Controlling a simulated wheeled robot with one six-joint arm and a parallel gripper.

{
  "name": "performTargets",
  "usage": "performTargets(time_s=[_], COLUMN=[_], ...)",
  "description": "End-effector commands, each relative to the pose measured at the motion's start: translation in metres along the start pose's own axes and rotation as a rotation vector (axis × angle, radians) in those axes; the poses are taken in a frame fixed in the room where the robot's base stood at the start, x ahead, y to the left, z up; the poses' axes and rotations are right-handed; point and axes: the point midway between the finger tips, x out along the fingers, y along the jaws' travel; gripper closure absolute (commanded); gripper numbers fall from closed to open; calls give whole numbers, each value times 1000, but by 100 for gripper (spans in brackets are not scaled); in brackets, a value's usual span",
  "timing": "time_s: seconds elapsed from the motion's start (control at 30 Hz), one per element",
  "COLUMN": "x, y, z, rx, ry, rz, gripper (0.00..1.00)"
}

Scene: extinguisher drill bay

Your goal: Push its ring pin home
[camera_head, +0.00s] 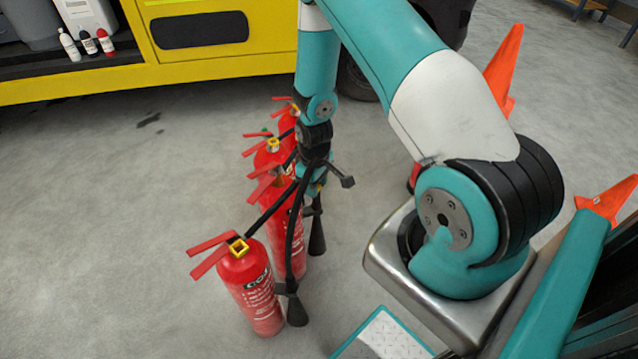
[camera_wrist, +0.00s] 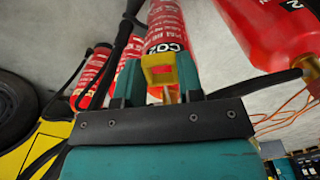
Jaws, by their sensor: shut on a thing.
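In the wrist view my gripper (camera_wrist: 158,68) has its two teal fingers closed on a yellow square ring pin (camera_wrist: 160,62). A thin shank shows below the ring. Directly beyond it is a red extinguisher (camera_wrist: 167,22) with a CO2 label. In the head view that extinguisher (camera_head: 288,232) stands upright, partly behind my wrist. My wrist hides most of the gripper there, and its valve is largely covered. I cannot tell how deep the pin sits.
Other red extinguishers stand close by in the row: a near one (camera_head: 252,290) and one farther back (camera_head: 268,158), with yellow rings on top. Black hoses and horns hang beside them. A yellow vehicle (camera_head: 200,62) is behind. Orange cones (camera_head: 505,62) stand right. Floor left is clear.

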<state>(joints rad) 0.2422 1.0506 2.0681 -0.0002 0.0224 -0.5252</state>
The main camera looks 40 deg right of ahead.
Motion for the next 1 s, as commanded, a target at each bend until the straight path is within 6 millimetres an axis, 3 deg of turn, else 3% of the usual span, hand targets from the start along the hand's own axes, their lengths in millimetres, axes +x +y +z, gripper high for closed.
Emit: performTargets(time_s=[1.0], x=[0], y=[2], z=[-42], rx=[4], ry=[1], rz=[0], gripper=[98])
